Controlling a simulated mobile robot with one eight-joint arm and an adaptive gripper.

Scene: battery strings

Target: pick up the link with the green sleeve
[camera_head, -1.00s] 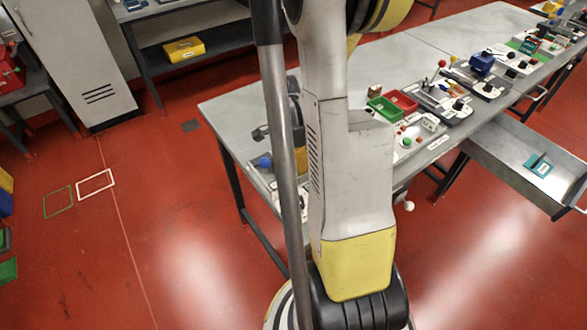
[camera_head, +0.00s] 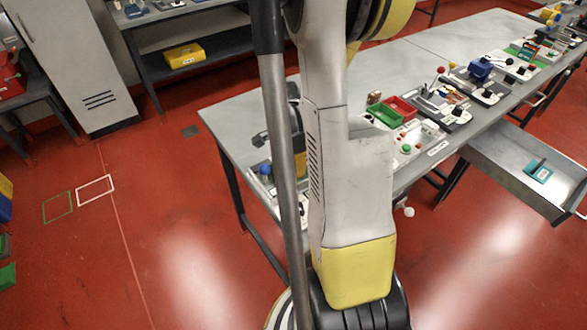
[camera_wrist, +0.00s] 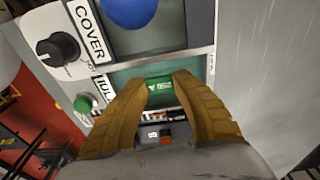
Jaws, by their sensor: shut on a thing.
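The link's green sleeve (camera_wrist: 161,86) shows in the wrist view between my fingertips, inside a teal-walled recess of a panel. My gripper (camera_wrist: 160,80) has its two yellow-brown fingers closed on it from left and right. The link's ends are not clearly seen. In the head view my arm and a pole hide the gripper and the link; the blue knob (camera_head: 265,170) of a station shows at the table's near left end.
Beside the recess are a blue ball (camera_wrist: 130,10), a black dial (camera_wrist: 58,48) and a "COVER" label (camera_wrist: 89,30). The grey table (camera_head: 235,120) carries several stations, with green (camera_head: 385,115) and red (camera_head: 402,107) bins. An open drawer (camera_head: 510,160) juts out at right.

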